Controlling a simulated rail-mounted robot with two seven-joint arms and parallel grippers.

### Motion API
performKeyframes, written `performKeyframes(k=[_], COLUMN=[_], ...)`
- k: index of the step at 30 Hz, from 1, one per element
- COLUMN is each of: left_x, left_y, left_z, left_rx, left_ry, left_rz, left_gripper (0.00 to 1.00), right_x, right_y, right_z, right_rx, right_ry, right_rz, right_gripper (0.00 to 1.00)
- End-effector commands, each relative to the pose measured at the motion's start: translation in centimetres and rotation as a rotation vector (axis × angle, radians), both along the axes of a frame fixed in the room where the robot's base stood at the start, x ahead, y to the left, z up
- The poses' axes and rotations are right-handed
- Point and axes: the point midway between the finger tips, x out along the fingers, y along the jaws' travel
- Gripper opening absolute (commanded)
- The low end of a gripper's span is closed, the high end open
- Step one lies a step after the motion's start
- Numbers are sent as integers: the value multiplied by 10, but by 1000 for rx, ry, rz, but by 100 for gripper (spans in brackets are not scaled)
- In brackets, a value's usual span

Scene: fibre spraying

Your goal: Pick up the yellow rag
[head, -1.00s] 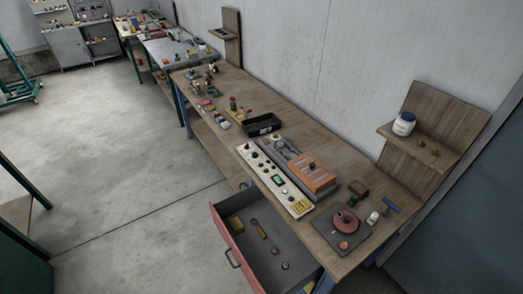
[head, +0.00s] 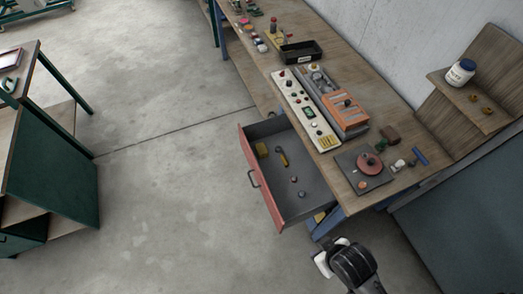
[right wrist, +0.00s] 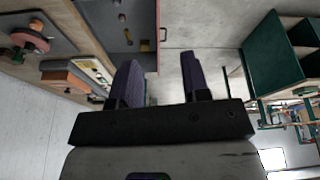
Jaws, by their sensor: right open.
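A yellow patch (head: 320,216) shows low beside the table leg, just past the drawer's near end. It may be the yellow rag, but it is mostly hidden and too small to tell. A small yellow block-like thing (head: 262,150) lies inside the open drawer (head: 253,173), near its far end. My right gripper (right wrist: 160,68) is open and empty, with its two dark fingers apart. In the head view my right wrist (head: 350,265) is at the bottom, below the bench's near end and apart from both yellow things. My left gripper is out of view.
The wooden bench (head: 374,110) carries a control panel (head: 305,108), an orange-topped unit (head: 345,112), a black tray (head: 301,51) and a plate with a red disc (head: 369,165). The red-fronted drawer juts out over the floor. A green cabinet (head: 50,185) stands left; the floor between is clear.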

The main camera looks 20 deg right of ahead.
Motion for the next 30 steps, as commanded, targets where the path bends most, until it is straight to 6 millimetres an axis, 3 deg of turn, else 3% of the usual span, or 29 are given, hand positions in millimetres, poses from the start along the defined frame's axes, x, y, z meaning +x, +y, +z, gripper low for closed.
performKeyframes(k=[7,24,30], left_x=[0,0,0], left_y=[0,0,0], left_z=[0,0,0], left_rx=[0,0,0], left_ry=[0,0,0], left_rz=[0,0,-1], left_gripper=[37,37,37], right_x=[0,0,1], right_y=[0,-3,-2], right_z=[0,0,0], right_rx=[1,-9,-6], right_ry=[0,0,-3], right_rz=[-1,6,3], right_gripper=[44,98,98])
